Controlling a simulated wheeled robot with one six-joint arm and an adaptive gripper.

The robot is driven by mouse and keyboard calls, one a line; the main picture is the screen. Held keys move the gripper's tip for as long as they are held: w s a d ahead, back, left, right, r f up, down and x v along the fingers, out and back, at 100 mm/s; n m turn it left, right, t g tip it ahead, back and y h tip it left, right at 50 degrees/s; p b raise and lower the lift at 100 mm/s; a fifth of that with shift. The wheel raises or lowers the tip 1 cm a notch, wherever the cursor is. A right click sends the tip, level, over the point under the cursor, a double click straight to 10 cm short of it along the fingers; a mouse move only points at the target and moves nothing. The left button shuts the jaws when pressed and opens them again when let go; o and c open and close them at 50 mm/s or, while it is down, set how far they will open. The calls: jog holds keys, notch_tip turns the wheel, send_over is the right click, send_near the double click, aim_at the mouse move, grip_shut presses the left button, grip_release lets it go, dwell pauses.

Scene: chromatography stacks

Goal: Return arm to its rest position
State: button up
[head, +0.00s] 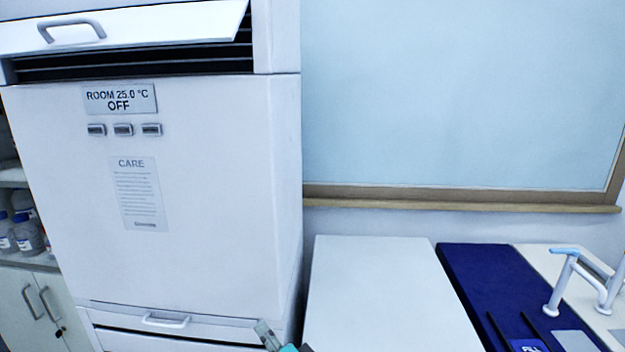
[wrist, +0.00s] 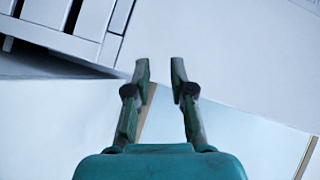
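My gripper (wrist: 160,72) shows in the wrist view with its two green-grey fingers apart and nothing between them. A pale, flat surface lies behind the fingertips. In the head view only a small part of my gripper (head: 268,336) shows at the bottom edge, in front of the lower right corner of the tall white cabinet (head: 210,190). The rest of my arm is out of view there.
The cabinet has a tilted top panel (head: 150,28) above dark slats and a lower drawer (head: 165,322). Right of it are a white worktop (head: 380,290), a dark blue panel (head: 490,280) and a tap (head: 562,275). Bottles (head: 25,235) stand on a left shelf.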

jog(key=s+d+f+n+t+h, duration=0.25)
jog(key=s+d+f+h, duration=0.25)
jog(key=s+d+f, duration=1.4)
jog(key=s+d+r+n+h, duration=0.1)
jog(key=s+d, duration=0.1)
jog(key=s, duration=0.6)
jog(key=s+d+r+n+h, duration=0.1)
jog(key=s+d+r+n, duration=0.1)
jog(key=s, duration=0.7)
jog(key=s+d+r+n+g+h, duration=0.1)
jog(key=s+d, duration=0.3)
jog(key=s, duration=0.5)
jog(key=shift+r+n+h, duration=0.35)
jog(key=shift+n+h, duration=0.05)
jog(key=shift+n, duration=0.25)
jog(key=shift+c, duration=0.3)
grip_shut()
